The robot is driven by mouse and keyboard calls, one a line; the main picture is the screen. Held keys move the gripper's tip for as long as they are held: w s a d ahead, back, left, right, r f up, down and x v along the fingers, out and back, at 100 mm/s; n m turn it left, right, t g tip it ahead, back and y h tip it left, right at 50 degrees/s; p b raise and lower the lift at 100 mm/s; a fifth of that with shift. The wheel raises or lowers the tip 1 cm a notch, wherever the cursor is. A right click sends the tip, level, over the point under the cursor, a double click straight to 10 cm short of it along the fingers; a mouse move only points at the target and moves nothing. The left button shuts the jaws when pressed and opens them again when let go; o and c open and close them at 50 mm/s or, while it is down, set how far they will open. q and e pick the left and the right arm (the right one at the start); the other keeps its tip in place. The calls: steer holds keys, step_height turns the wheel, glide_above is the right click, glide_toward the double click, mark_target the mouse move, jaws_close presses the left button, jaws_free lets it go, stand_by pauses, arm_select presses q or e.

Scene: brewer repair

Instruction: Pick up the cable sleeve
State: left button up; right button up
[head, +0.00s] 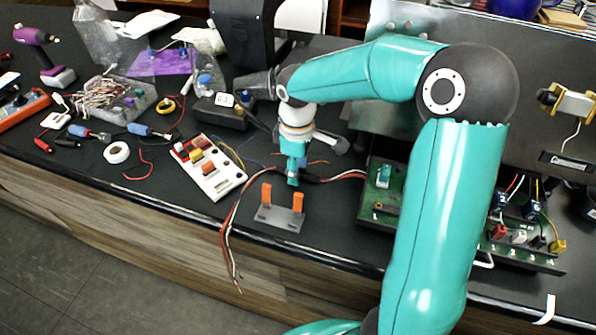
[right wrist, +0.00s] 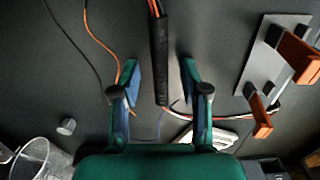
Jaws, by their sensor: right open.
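The cable sleeve (right wrist: 161,60) is a black tube around several thin wires; in the right wrist view it runs from the top edge down between my fingers. My right gripper (right wrist: 160,82) is open, with one finger on each side of the sleeve and a visible gap to both. In the head view my right gripper (head: 292,180) points down over the bench, and the sleeve (head: 314,179) shows only partly beside it, with red and white wires coming out. I cannot tell how far the fingertips are above the sleeve. My left gripper is not in view.
A grey holder with orange posts (head: 279,217) stands just in front of the gripper. A white switch block (head: 209,168) lies to the left, and a green circuit board (head: 385,190) sits to the right. A clear cup (right wrist: 38,158) shows in the right wrist view.

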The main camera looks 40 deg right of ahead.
jaws_close()
steer(key=shift+w+r, duration=0.1)
stand_by(0.4)
